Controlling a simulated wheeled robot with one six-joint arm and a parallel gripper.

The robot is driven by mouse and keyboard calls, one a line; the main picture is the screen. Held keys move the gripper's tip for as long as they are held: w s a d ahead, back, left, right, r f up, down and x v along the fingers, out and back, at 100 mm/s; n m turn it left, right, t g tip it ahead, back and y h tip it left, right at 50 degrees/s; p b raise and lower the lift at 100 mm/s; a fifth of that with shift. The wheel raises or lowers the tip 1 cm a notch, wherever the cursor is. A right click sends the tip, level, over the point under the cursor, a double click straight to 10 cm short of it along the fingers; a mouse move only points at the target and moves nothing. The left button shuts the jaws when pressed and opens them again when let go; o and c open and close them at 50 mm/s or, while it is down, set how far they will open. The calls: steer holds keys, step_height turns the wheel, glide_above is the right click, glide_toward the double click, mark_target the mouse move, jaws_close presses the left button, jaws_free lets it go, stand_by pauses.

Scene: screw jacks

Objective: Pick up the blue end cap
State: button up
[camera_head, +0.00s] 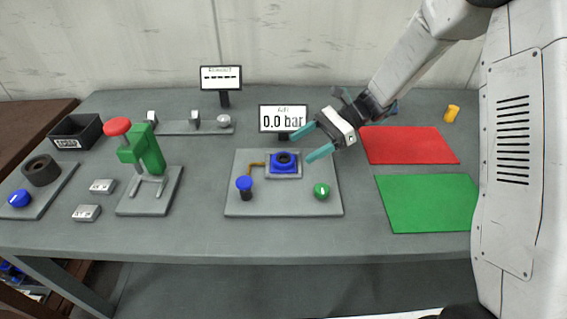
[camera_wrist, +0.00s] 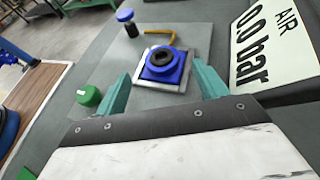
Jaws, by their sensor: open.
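The blue end cap (camera_head: 283,161) has a square flange and a round raised collar with a dark centre. It sits in a light square seat on the grey test plate (camera_head: 240,207), below the pressure display. My gripper (camera_head: 308,143) is open, with its teal fingers spread and nothing between them. In the head view it hangs just right of the cap and above the plate. In the wrist view the cap (camera_wrist: 163,66) shows between the fingertips (camera_wrist: 162,72), beyond them and apart from both.
The "0.0 bar" display (camera_head: 283,118) stands close behind the cap. A blue-topped post (camera_head: 244,187), a yellow pipe (camera_head: 257,164) and a green button (camera_head: 321,191) are on the same plate. A green press (camera_head: 146,152) stands left; red (camera_head: 410,145) and green (camera_head: 428,203) mats lie clear at right.

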mark_target(286, 156)
steer(key=x, duration=0.5)
steer(key=shift+a+f, duration=0.2)
steer(key=shift+a, duration=0.1)
steer(key=c, duration=1.2)
